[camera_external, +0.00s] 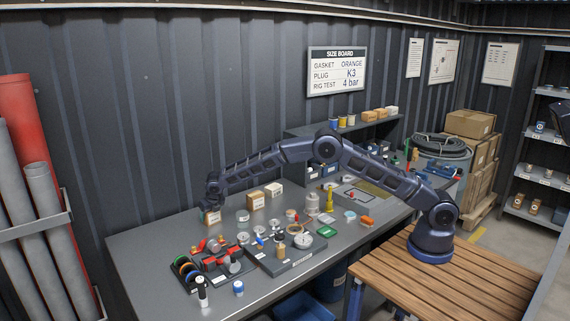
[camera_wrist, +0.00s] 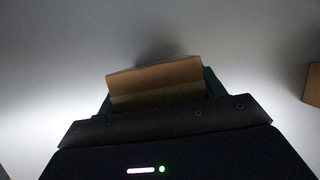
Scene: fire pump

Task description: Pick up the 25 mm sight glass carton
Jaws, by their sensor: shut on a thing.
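My gripper (camera_external: 211,203) points down at the back left of the grey bench. It is shut on a small brown carton (camera_external: 211,217), which shows just below the jaws. In the wrist view the carton (camera_wrist: 155,78) sits between the green-edged fingers, with a soft shadow behind it on the bench. Its label is not readable, so I cannot confirm the 25 mm size. I cannot tell whether its underside touches the bench. A brown carton (camera_external: 256,201) and a paler one (camera_external: 273,189) stand to the right.
A dark tray with red parts (camera_external: 220,252) and a grey gauge block (camera_external: 290,258) lie in front. Several small fittings and jars crowd the bench middle. A white bottle (camera_external: 201,291) stands near the front edge. Bare bench (camera_external: 150,245) lies left of my gripper.

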